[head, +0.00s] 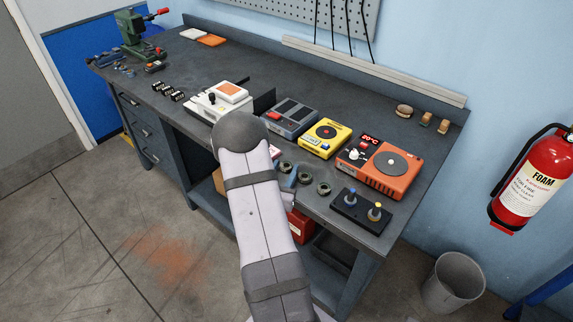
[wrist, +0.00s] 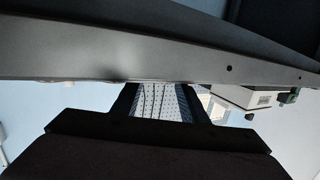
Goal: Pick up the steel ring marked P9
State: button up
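Several small dark rings stand near the bench's front edge in the head view: one at the left (head: 286,167), one in the middle (head: 304,179) and one at the right (head: 323,188). Their marks are too small to read, so I cannot tell which is P9. My gripper is hidden behind my arm in the head view. In the wrist view my gripper (wrist: 159,90) has its two fingers apart, with nothing between them but the distant pegboard. No ring shows in the wrist view.
The bench (head: 232,66) carries a yellow device (head: 325,138), an orange hotplate (head: 384,167), a grey unit (head: 290,117) and a black two-post block (head: 361,210). A bench edge (wrist: 60,55) crosses the wrist view close by. A bin (head: 453,283) stands on the floor at right.

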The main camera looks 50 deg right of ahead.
jog(key=shift+w+d, duration=0.15)
jog(key=shift+d, duration=0.1)
jog(key=shift+f, duration=0.1)
jog(key=shift+c, duration=0.4)
jog(key=c, duration=0.8)
jog(key=shift+r, duration=0.25)
jog(key=shift+r+b, duration=0.35)
jog(key=shift+r, duration=4.5)
